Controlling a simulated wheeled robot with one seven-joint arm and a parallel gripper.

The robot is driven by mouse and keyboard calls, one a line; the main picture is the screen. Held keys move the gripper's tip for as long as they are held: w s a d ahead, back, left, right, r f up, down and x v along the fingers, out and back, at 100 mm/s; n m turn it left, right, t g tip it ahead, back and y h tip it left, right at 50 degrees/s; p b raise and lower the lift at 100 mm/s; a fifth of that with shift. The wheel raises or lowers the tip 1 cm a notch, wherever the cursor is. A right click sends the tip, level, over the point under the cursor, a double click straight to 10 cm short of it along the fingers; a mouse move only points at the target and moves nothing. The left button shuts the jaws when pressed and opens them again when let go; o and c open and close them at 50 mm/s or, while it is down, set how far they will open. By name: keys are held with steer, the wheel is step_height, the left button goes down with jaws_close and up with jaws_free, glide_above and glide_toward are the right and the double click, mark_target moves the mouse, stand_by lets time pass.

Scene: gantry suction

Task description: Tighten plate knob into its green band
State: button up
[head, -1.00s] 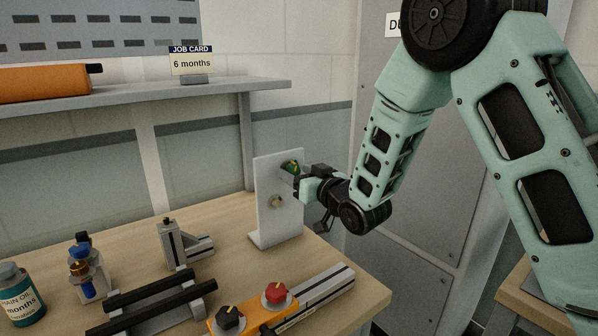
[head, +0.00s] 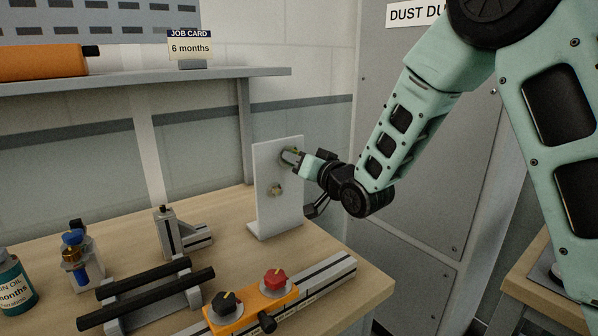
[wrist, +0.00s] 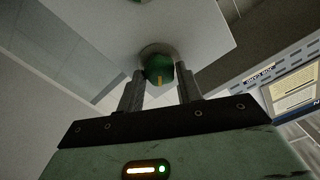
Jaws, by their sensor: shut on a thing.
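The white upright plate (head: 278,215) stands on the bench near its right rear corner. The plate knob (wrist: 159,68) is green with a yellow mark in the wrist view, set against a round grey surround on the plate. My gripper (head: 293,158) reaches the plate from the right, and its two fingers are shut on the knob, one on each side. The fingers mostly hide the knob in the head view. A little green (head: 287,152) shows beside them; I cannot tell whether it is the band or the knob. A brass-coloured fitting (head: 276,190) sits lower on the plate.
An orange block (head: 250,308) with a black knob (head: 227,303) and a red knob (head: 274,279) sits on a rail in front. Black rollers (head: 150,290), a small bracket (head: 168,232) and bottles stand left. A shelf (head: 150,80) runs behind.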

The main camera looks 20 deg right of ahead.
steer(key=shift+m, duration=0.3)
steer(key=o, duration=1)
steer(key=shift+b+v, duration=6.8)
steer(key=shift+v, duration=1.95)
steer(key=shift+r, duration=0.1)
